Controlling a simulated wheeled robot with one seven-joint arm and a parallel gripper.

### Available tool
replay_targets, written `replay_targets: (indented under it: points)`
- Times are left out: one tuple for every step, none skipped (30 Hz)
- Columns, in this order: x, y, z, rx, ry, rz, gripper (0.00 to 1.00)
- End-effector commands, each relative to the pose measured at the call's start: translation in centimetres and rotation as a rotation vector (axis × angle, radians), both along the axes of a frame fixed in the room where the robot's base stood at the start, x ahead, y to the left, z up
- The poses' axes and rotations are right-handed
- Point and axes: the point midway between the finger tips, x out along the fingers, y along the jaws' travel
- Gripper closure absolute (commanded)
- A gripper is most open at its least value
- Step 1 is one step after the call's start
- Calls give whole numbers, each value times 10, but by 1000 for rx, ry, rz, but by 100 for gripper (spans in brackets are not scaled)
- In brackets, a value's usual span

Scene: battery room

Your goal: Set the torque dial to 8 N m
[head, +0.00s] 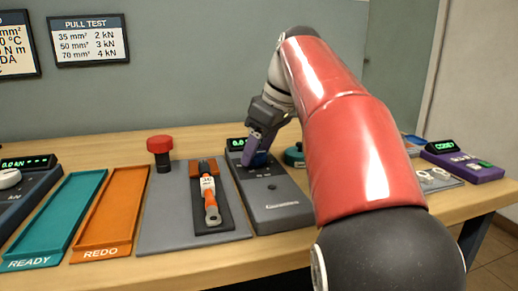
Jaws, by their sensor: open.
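My gripper (257,153) is over the upper part of a dark grey device (281,216) near the middle of the bench. The device has a small green-lit display (237,143) at its back left, with digits too small to read surely. A dark blue part shows at the fingertips; I cannot tell whether it is a dial or part of my gripper. No dial face or pointer can be made out there, as my gripper covers that spot. My jaws are open. I cannot tell whether they touch anything.
Left of the device, a grey plate bears a red-knobbed post (160,152) and a holder with an orange-and-white tool (209,195). Farther left are an orange REDO tray (112,215), a teal READY tray (59,222) and another display unit (22,185). A purple device (463,163) stands right, beyond my arm.

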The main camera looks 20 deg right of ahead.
Motion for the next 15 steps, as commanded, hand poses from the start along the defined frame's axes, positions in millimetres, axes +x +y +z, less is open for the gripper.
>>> replay_targets:
  points:
    - [0,0,0,0,0,0,41]
    - [0,0,0,0,0,0,41]
    - [0,0,0,0,0,0,43]
    - [0,0,0,0,0,0,46]
    - [0,0,0,0,0,0,50]
    - [0,0,0,0,0,0,56]
    - [0,0,0,0,0,0,60]
    - [0,0,0,0,0,0,64]
    - [0,0,0,0,0,0,69]
    - [0,0,0,0,0,0,73]
    - [0,0,0,0,0,0,77]
    - [0,0,0,0,0,0,82]
    - [0,0,0,0,0,0,86]
    - [0,0,0,0,0,0,86]
    - [0,0,0,0,0,0,86]
